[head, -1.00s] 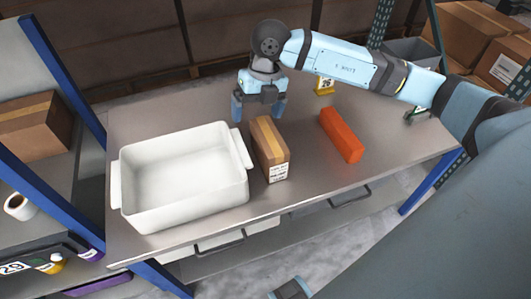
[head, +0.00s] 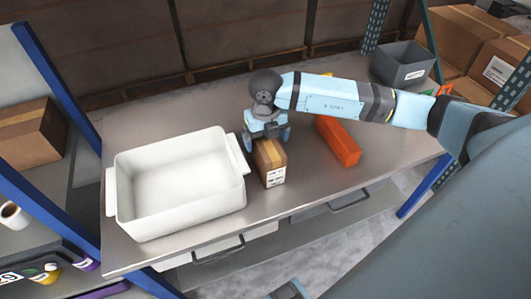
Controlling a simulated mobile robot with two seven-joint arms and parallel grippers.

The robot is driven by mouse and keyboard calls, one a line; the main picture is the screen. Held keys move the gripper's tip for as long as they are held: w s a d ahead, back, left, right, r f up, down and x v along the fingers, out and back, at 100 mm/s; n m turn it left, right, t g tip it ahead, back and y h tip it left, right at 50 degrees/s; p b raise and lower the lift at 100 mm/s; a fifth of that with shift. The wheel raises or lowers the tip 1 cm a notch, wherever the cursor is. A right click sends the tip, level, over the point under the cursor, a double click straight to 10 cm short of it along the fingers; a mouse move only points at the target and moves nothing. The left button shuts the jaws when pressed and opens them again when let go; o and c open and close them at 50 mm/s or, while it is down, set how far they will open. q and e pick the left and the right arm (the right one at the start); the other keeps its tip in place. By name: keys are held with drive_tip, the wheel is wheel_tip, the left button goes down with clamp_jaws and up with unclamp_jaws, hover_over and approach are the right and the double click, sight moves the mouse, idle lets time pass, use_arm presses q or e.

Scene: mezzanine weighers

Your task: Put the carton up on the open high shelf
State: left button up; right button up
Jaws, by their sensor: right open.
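The carton (head: 271,173), a small brown box with a tan tape strip and a white label on its near end, stands on the grey metal table (head: 215,256) just right of the white tub. My right gripper (head: 267,143) is open over the carton's far end, with one finger at each side. I cannot tell whether the fingers touch it. A blue-framed rack (head: 62,86) with shelves stands at the left; I cannot tell which shelf is the open high one. My left gripper is not in view.
A large white tub (head: 128,222) is close to the carton's left. An orange block (head: 338,142) lies to its right. A grey bin (head: 403,66) stands at the table's back right. A brown box (head: 28,134) and a white roll (head: 12,215) occupy the left rack.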

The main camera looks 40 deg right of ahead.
wheel_tip(320, 180, down, 4)
drive_tip(key=shift+r, duration=0.1)
drive_tip(key=c, duration=1.4)
drive_tip(key=shift+o, duration=0.2)
wheel_tip(320, 180, up, 20)
drive_tip(key=shift+p, duration=0.35)
